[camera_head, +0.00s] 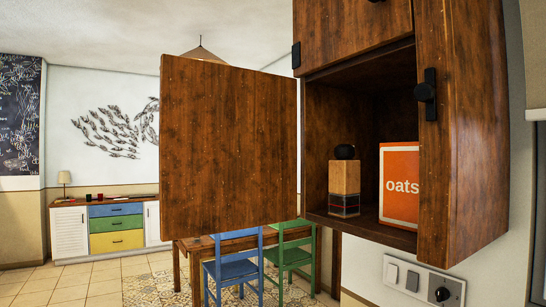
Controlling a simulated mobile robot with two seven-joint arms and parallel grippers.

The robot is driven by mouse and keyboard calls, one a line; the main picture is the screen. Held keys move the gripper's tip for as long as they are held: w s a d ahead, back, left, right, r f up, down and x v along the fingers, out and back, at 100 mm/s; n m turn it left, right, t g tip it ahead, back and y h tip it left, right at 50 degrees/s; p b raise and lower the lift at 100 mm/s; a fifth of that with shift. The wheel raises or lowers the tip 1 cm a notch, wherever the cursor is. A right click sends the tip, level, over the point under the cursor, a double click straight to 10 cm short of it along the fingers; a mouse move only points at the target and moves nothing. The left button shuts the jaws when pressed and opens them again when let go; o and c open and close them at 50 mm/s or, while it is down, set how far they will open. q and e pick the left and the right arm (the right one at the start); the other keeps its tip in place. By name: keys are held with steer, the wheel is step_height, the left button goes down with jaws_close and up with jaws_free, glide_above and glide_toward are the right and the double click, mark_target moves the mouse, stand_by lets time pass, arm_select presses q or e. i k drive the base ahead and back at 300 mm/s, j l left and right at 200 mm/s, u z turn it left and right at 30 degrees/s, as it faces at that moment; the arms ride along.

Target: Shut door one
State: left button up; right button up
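A brown wooden door (228,145) of the wall cabinet stands wide open, swung out to the left of the cabinet opening. Its broad flat face shows, and no handle is visible on it. The cabinet (345,222) is open on that side, so its inside shows. To the right of the opening is another wooden panel (470,130) with a black handle (426,92) at its left edge. No label tells which door is door one. Neither of my grippers is in view.
Inside the cabinet stand an orange oats box (399,207) and a small wooden container with a black top (344,180). A switch panel (424,279) is on the wall below. A table, blue chair (232,270) and green chair (291,256) stand behind the open door.

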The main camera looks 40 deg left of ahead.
mark_target(228, 146)
steer(key=j+z, duration=0.25)
steer(key=j, duration=0.25)
steer(key=j+z, duration=0.2)
steer(key=j, duration=0.25)
steer(key=k+j+z, duration=0.1)
steer(key=j+z, duration=0.15)
steer(key=j, duration=0.2)
steer(key=k+j+z, duration=0.1)
steer(key=j+z, duration=0.15)
steer(key=j, duration=0.25)
